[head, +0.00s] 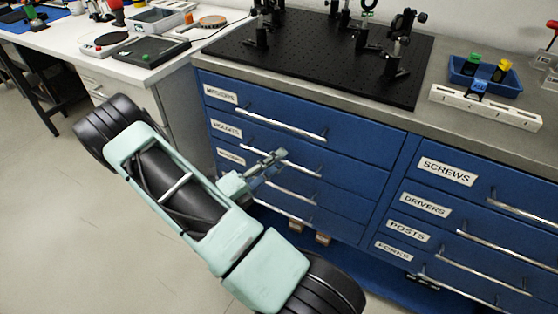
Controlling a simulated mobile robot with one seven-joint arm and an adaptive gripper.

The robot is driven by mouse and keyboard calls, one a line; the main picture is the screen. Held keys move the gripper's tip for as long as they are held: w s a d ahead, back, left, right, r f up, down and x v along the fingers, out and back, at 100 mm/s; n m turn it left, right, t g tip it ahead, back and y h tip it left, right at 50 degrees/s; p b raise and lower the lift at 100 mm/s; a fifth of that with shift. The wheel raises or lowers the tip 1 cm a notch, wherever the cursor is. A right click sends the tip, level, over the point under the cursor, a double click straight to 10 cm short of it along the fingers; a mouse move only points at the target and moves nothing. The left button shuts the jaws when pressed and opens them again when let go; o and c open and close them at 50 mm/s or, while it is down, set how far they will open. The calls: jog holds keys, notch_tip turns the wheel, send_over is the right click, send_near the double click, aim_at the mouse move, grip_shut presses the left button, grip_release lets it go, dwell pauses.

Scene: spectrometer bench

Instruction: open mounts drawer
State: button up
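The blue cabinet's left stack has several drawers, all looking shut, with silver bar handles. The labels are small. The third one down, on a drawer front (231,156), may read "mounts", but I cannot read it surely. The top label (220,93) and second label (227,129) are also blurred. My gripper (276,162) is in front of the left stack, at the second drawer's handle (300,169). Its fingers overlap this handle in the picture. I cannot tell whether they touch or grip it. My arm hides the left ends of the lower drawers.
The right stack has drawers labelled screws (447,171), drivers (425,204), posts (408,231) and forks (394,252), all shut. A black optical breadboard (330,62) and blue bin (462,82) stand on the worktop. A white bench is at upper left. The floor at left is clear.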

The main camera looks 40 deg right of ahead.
jog(key=shift+d, duration=0.25)
grip_shut()
dwell(0.3)
